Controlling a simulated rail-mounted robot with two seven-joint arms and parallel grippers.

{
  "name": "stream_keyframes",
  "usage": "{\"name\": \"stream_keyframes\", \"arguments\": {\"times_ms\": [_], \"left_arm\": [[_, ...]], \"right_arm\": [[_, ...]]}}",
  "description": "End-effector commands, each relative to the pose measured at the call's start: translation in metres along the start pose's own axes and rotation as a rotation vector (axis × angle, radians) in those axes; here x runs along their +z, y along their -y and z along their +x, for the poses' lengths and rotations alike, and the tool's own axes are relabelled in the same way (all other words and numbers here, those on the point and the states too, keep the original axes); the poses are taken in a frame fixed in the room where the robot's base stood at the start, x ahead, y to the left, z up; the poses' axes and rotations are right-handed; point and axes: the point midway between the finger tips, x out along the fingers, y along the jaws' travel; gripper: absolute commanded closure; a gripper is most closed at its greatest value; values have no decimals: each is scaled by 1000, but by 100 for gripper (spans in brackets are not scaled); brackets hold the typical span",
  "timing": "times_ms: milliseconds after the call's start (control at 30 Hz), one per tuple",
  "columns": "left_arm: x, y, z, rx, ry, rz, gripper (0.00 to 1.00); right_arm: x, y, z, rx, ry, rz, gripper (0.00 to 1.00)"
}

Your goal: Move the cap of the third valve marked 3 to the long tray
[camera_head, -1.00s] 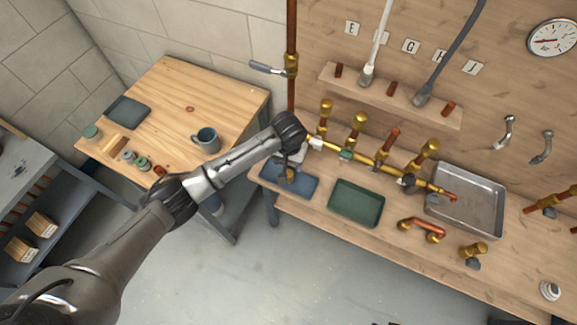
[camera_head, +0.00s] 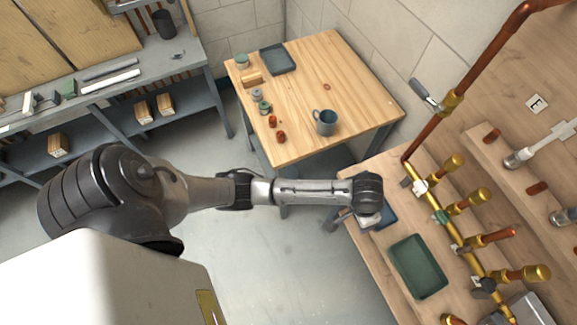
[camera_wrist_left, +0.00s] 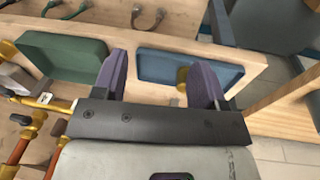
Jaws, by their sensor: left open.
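The blue tray (camera_head: 389,214) lies at the near left end of the bench, mostly hidden by my arm in the head view. Contact with that finger cannot be told. On the brass manifold, the third valve (camera_head: 497,237) shows a bare copper stem, while its neighbours carry brass caps. No number is readable. My right gripper is out of view.
A green tray (camera_head: 418,266) lies beside the blue one, looking empty. A wooden table (camera_head: 330,75) holds a mug (camera_head: 325,122) and small parts. A copper pipe with a lever valve (camera_head: 452,102) rises behind the manifold. Open floor lies left of the bench.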

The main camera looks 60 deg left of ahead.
Motion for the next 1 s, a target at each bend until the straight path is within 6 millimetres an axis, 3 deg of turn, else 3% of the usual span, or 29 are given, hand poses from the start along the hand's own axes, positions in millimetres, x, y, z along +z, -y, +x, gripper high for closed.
{"name": "stream_keyframes", "arguments": {"times_ms": [33,200,500,700,1000], "left_arm": [[26,-6,5,25,-17,17,34],[93,-4,2,42,-100,53,34],[192,29,-31,-64,-190,55,34],[225,45,-50,-133,-204,57,34],[235,51,-57,-158,-206,59,34]], "right_arm": [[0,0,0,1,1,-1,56],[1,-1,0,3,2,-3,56],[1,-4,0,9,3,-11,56],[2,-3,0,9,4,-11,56],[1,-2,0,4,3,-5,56]]}}
